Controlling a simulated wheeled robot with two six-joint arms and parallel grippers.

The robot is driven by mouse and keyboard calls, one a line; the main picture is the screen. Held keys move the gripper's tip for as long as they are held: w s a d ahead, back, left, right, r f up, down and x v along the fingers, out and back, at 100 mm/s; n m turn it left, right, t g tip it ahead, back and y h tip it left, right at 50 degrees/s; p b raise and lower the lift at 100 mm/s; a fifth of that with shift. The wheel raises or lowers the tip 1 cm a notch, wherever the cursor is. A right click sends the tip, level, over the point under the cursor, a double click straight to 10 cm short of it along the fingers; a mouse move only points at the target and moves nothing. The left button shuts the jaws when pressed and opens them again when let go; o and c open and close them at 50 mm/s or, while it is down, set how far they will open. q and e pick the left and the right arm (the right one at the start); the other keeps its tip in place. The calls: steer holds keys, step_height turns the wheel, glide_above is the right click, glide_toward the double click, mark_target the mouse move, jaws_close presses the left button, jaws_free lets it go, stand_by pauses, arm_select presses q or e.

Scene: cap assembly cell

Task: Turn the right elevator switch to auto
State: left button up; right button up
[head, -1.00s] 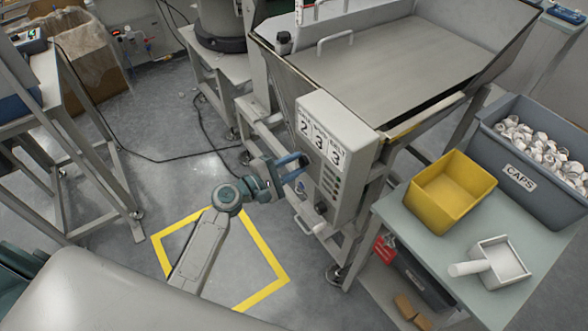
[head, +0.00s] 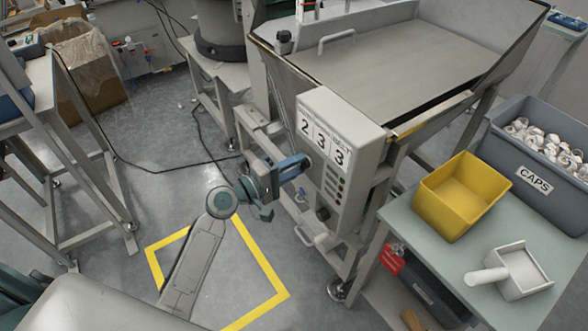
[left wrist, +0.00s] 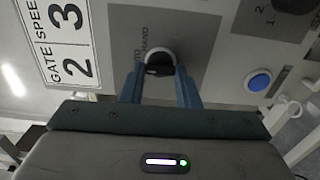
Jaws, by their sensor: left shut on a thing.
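The elevator control box (head: 357,128) has a front panel with the number plates 2, 3, 3. My left gripper (head: 303,164) reaches the left part of this panel and covers the switch in the head view. In the left wrist view, a black switch knob (left wrist: 159,62) with a pale collar sits on a grey plate (left wrist: 200,30). Sideways lettering beside it includes HAND; the other word is partly hidden. The blue fingers of my left gripper (left wrist: 160,78) are shut on the knob, one on each side. My right gripper is not in view.
A blue button (left wrist: 258,81) and another dark knob (left wrist: 292,5) are near the switch. Yellow tape (head: 262,262) marks the floor.

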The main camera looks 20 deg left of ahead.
arm_select(q)
steer(key=shift+f, duration=0.1)
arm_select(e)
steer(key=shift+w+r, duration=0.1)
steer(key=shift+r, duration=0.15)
arm_select(q)
steer(key=o, duration=1)
steer(key=shift+s, duration=0.1)
steer(key=shift+b+v, duration=1.3)
steer(key=shift+v, duration=4.05)
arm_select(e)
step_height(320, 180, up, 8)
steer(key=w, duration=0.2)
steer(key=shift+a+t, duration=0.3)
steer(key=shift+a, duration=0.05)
